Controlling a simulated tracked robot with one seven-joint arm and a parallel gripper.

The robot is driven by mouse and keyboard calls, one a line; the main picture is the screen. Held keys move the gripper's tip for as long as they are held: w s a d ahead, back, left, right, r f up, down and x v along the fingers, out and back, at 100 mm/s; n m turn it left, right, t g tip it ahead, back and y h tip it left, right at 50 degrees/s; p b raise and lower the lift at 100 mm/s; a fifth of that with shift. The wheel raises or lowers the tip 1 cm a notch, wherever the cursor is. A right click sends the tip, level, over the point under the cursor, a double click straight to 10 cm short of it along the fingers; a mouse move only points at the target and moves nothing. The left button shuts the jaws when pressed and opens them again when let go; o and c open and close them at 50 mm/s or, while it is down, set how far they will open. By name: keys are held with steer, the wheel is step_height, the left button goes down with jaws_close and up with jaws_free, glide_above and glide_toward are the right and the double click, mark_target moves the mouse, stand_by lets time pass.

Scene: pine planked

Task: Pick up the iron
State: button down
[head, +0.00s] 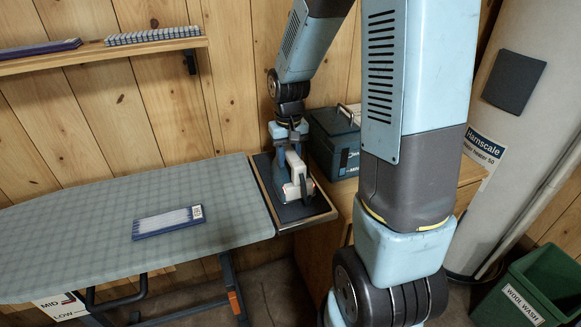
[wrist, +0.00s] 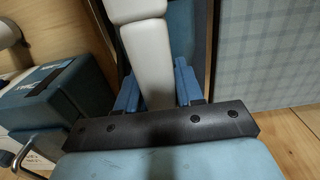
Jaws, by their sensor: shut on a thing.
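The iron (head: 300,186) is white and grey with a dark sole, at the iron rest (head: 318,219), a wood-edged dark pad at the right end of the ironing board (head: 90,215). My gripper (head: 290,143) reaches down over it from above. In the wrist view my gripper (wrist: 157,84) has its blue fingers on both sides of the iron's pale handle (wrist: 148,50), shut on it. The iron looks to be on or just over the pad; I cannot tell if it touches. Much of its body is hidden in the wrist view.
A blue case (head: 334,146) with a metal handle stands on the wooden cabinet (head: 340,228) right behind the iron. A wall shelf (head: 95,54) is at upper left. A green bin (head: 530,290) stands at lower right.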

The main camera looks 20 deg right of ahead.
mark_target(289, 148)
steer(key=shift+r, duration=0.15)
steer(key=shift+r, duration=0.25)
steer(key=r, duration=0.3)
steer(key=shift+s+r, duration=0.25)
steer(key=shift+r, duration=0.05)
steer(key=s+r, duration=0.4)
steer(key=shift+r, duration=0.35)
steer(key=s+r, duration=0.4)
steer(key=s, duration=0.5)
steer(key=shift+s+r, duration=0.2)
steer(key=shift+s, duration=0.05)
steer(key=shift+d, duration=0.1)
